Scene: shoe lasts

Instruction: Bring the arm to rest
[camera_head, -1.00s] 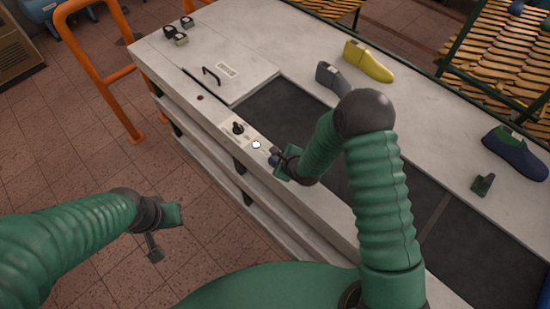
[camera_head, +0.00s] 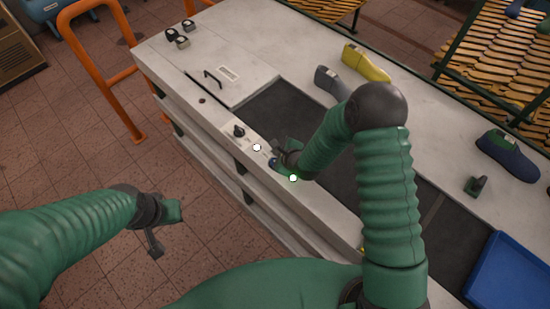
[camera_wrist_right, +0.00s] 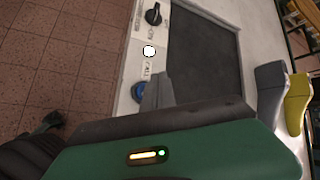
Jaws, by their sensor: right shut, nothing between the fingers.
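My right arm reaches over the console edge of the white bench. My right gripper (camera_head: 278,150) is shut and empty beside the control panel, just above it; its fingers also show in the right wrist view (camera_wrist_right: 156,92). In that view, a blue button (camera_wrist_right: 138,92) lies just left of the fingers; I cannot tell whether they touch it. My left gripper (camera_head: 158,240) hangs over the tiled floor at the left, clear of the bench; its opening is not clear.
Grey (camera_head: 331,83) and yellow (camera_head: 365,64) lasts stand beyond the dark belt. A blue-green last (camera_head: 508,155) and blue tray (camera_head: 512,272) are right. An orange rail (camera_head: 105,80) stands left.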

